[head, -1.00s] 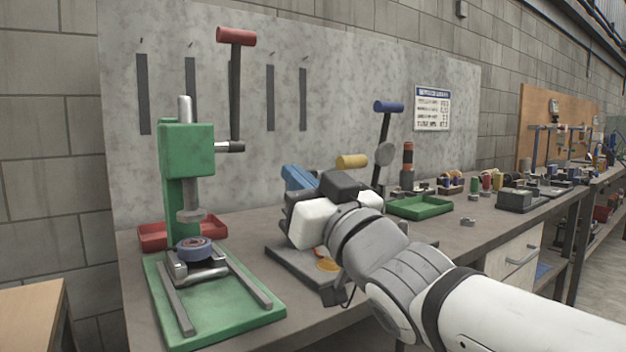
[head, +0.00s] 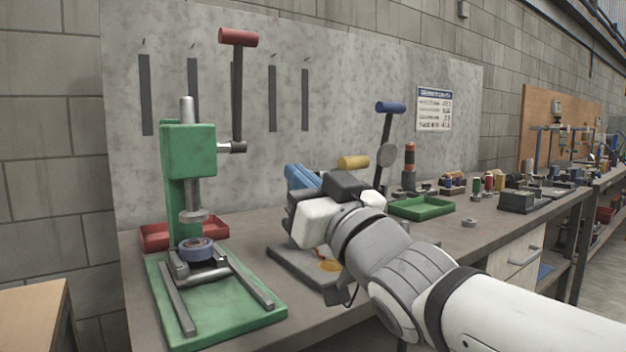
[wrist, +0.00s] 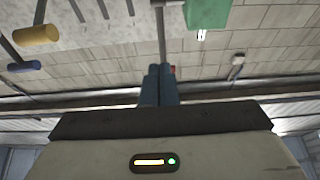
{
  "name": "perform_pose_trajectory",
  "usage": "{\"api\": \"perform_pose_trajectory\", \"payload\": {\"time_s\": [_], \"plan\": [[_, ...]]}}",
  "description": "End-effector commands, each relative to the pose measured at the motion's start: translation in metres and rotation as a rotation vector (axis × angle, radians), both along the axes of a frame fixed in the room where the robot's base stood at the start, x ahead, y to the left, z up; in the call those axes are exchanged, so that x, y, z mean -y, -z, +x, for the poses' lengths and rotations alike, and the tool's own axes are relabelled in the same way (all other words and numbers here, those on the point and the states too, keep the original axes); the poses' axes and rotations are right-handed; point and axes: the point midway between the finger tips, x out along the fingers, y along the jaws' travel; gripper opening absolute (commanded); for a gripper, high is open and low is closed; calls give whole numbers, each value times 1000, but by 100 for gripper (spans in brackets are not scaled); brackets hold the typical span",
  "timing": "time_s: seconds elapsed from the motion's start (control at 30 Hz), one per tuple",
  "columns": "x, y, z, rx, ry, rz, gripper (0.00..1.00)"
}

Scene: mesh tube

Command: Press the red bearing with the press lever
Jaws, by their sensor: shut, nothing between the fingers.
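The green press (head: 188,150) stands at the left of the bench. Its lever (head: 238,95) points up and ends in a red grip (head: 238,37). A round bearing (head: 197,249) with a bluish rim lies on the press bed, under the raised ram (head: 193,214); I cannot make out clear red on it. My gripper (head: 299,176) is right of the press, apart from it and lower than the red grip. In the wrist view its blue fingers (wrist: 158,72) are together and empty. Behind them show the lever rod (wrist: 162,35) and a sliver of the red grip, mostly hidden.
A red tray (head: 153,238) sits behind the press. A grey fixture (head: 292,262) is below my gripper. Right of it are a blue-handled lever (head: 389,107), a yellow handle (head: 353,162) and a green tray (head: 422,209). The space between gripper and press is open.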

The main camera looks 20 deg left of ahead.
Motion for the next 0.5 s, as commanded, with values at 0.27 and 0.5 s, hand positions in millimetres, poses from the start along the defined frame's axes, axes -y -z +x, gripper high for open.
{"api": "perform_pose_trajectory", "payload": {"time_s": [0.27,0.5], "plan": [[-26,-15,16,-2,7,0,0],[3,-58,-3,3,11,1,0]]}}
